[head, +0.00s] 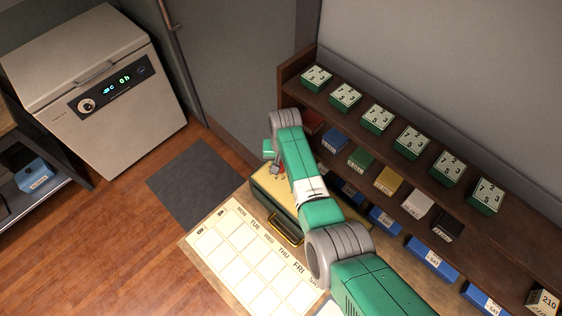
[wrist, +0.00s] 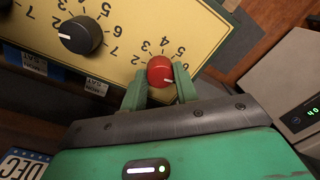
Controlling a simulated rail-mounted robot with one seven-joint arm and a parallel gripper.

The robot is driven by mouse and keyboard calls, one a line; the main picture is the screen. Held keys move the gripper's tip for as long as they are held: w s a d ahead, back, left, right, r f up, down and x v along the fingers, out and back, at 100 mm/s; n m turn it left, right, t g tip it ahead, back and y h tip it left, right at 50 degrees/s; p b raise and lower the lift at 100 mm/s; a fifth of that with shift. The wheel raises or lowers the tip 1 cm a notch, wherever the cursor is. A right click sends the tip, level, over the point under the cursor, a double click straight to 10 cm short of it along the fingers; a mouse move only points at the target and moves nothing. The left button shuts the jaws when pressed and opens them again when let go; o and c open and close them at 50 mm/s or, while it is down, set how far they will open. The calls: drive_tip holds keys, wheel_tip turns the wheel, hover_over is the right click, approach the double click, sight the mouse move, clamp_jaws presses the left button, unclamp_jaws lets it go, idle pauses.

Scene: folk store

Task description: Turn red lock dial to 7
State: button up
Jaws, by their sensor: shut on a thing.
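The red lock dial (wrist: 160,70) sits on the yellow face of a lock box (wrist: 130,62). A short white mark shows on the dial's lower right side. Digits 2 to 6 show around its upper side; the side nearest my gripper is hidden, and I cannot see a 7 clearly tied to it. My gripper (wrist: 161,78) has one green finger on each side of the dial and is shut on it. A black dial (wrist: 80,35) with a white mark is to its left. In the head view my gripper (head: 276,168) is over the green and yellow box (head: 262,189), mostly covering the dials.
A wooden shelf (head: 340,128) with several green number blocks and coloured blocks runs along the wall, close on the right of my arm. A calendar sheet (head: 240,250) lies in front of the box. A grey appliance (head: 130,110) stands at the left, apart from it.

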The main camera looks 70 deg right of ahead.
drive_tip(key=shift+r+m, duration=0.1)
drive_tip(key=shift+m, duration=1.8)
drive_tip(key=o, duration=1)
drive_tip(key=shift+c, duration=0.2)
drive_tip(key=r, duration=0.4)
drive_tip(key=r+p, duration=0.1)
drive_tip(key=r, duration=0.2)
drive_tip(key=shift+s+r, duration=0.2)
drive_tip(key=shift+r, duration=0.15)
